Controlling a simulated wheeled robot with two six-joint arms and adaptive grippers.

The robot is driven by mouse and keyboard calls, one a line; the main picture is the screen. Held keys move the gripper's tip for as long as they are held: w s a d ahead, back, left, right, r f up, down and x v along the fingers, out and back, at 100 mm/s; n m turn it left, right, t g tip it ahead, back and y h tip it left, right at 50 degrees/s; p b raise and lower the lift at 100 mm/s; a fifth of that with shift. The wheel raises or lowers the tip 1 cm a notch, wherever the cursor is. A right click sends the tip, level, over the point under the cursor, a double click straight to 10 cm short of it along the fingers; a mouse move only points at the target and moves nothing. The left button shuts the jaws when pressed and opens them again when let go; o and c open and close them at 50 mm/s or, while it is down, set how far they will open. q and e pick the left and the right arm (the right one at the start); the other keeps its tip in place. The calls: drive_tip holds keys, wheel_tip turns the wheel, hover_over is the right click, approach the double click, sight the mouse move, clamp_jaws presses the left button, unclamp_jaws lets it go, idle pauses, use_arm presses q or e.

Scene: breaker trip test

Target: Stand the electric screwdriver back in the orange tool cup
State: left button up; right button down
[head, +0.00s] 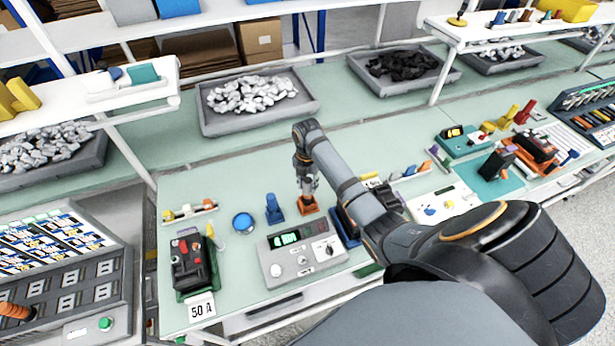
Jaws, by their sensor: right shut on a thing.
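The orange tool cup (308,206) stands on the green bench top, right of a blue holder (273,209) and behind the test box. My right arm reaches over the bench from the lower right. My right gripper (309,183) points down directly above the orange cup, shut on the electric screwdriver. The screwdriver is small and mostly hidden by the fingers. I cannot tell how far it sits inside the cup. My left gripper is not in view.
A grey test box (300,262) with a green display stands in front of the cup. A breaker on a green fixture (190,265) and a blue round button (243,222) are to the left. Grey parts trays (258,125) line the back. The bench behind the cup is clear.

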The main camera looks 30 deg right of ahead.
drive_tip(key=shift+f+b, duration=0.35)
drive_tip(key=shift+f, duration=0.4)
drive_tip(key=c, duration=0.9)
unclamp_jaws()
wheel_tip(320, 180, up, 8)
drive_tip(key=shift+f, duration=0.25)
